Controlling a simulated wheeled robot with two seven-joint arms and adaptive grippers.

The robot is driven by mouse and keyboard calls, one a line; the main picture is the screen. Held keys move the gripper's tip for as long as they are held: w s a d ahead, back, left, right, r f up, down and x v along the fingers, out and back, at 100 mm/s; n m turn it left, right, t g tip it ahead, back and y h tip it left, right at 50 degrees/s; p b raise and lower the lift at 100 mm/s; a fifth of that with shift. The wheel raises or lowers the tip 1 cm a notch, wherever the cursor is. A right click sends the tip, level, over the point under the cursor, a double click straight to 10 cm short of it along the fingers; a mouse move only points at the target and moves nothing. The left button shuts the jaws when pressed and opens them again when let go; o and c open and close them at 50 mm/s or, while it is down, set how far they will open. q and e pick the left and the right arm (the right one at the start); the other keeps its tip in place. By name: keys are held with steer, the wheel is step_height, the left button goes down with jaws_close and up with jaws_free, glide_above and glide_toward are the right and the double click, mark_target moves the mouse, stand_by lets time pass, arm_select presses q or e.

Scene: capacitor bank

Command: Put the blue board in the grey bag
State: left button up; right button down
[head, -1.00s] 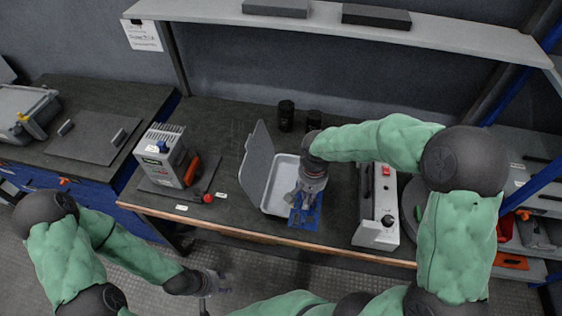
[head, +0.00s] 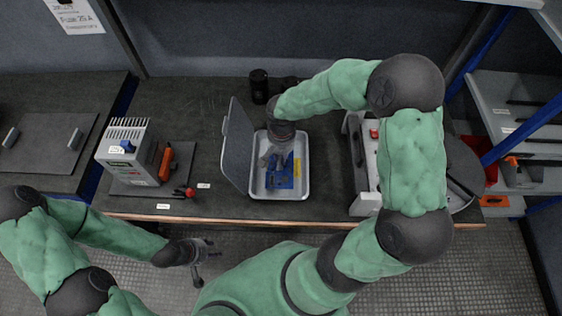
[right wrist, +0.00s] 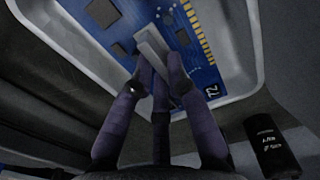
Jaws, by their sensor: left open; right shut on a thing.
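The blue board (head: 284,180) has gold contacts and a grey bar on its face. In the head view it lies within the outline of the open grey bag (head: 304,190), a shallow case with a pale inside and its lid (head: 237,147) raised on the left. My right gripper (head: 274,160) is shut on the board. In the right wrist view its fingers (right wrist: 160,75) close on the grey bar of the board (right wrist: 190,35), with the bag's pale wall (right wrist: 240,90) around it. I cannot tell if the board touches the bag's floor. My left gripper (head: 208,255) is open and empty, in front of the table.
A grey device (head: 124,150) with an orange-handled tool (head: 165,163) stands left of the bag. A white box (head: 361,160) stands to the right. A black cylinder (head: 259,86) stands behind the bag, near the raised lid.

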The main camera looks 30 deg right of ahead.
steer(key=shift+f+b, duration=0.5)
steer(key=shift+f, duration=1.2)
steer(key=shift+f, duration=0.15)
steer(key=c, duration=1.2)
jaws_free()
steer(key=shift+r, duration=0.25)
step_height(320, 180, up, 12)
steer(key=p, duration=0.4)
steer(key=shift+f, duration=0.1)
